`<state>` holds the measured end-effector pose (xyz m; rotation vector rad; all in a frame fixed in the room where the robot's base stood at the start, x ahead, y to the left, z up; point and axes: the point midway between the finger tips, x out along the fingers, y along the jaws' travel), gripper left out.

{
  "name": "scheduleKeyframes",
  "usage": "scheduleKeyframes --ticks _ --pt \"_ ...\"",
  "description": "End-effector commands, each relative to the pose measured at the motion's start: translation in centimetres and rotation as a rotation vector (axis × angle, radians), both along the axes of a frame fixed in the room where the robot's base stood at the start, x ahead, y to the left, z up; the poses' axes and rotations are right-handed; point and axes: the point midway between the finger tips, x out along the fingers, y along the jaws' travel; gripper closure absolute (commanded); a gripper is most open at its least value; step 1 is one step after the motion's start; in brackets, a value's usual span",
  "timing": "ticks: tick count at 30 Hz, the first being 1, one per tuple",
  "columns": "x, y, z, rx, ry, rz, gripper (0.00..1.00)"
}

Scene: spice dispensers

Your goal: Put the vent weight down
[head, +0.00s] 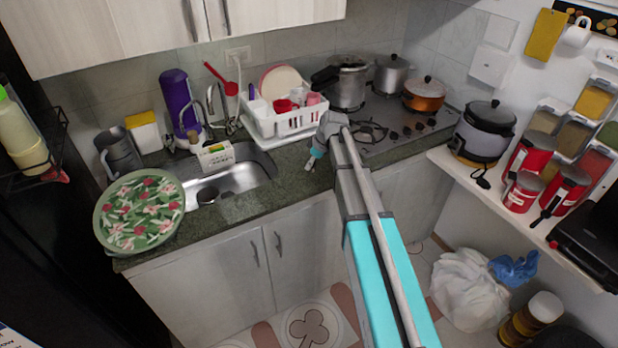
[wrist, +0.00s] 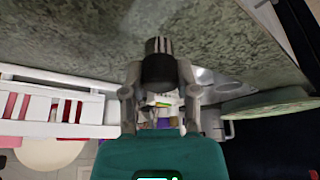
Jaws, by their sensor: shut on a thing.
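My gripper (head: 312,161) is over the dark green stone counter (head: 292,172), in front of the dish rack and right of the sink. In the wrist view my gripper (wrist: 160,78) is shut on the vent weight (wrist: 159,68), a small black piece with a grey ridged end. The weight points toward the counter surface; I cannot tell whether it touches. In the head view the weight is too small to make out. The pressure cooker (head: 347,85) stands at the back left of the stove.
The white dish rack (head: 291,122) stands close behind my gripper and also shows in the wrist view (wrist: 110,88). The sink (head: 228,180) is to the left, with a green floral tray (head: 140,211) beyond it. The stove (head: 385,120) is to the right. Bare counter lies around my gripper.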

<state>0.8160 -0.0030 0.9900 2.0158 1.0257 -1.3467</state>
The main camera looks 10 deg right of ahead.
Motion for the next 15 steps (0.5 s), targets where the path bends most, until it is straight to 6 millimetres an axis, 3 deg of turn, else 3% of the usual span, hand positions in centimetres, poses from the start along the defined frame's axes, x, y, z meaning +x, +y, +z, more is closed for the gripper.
scheduleKeyframes --ticks 4,15 --pt "0.73 0.51 -1.24 0.000 0.000 0.001 1.00" --pt "0.89 0.71 -1.33 0.000 0.000 0.001 1.00"
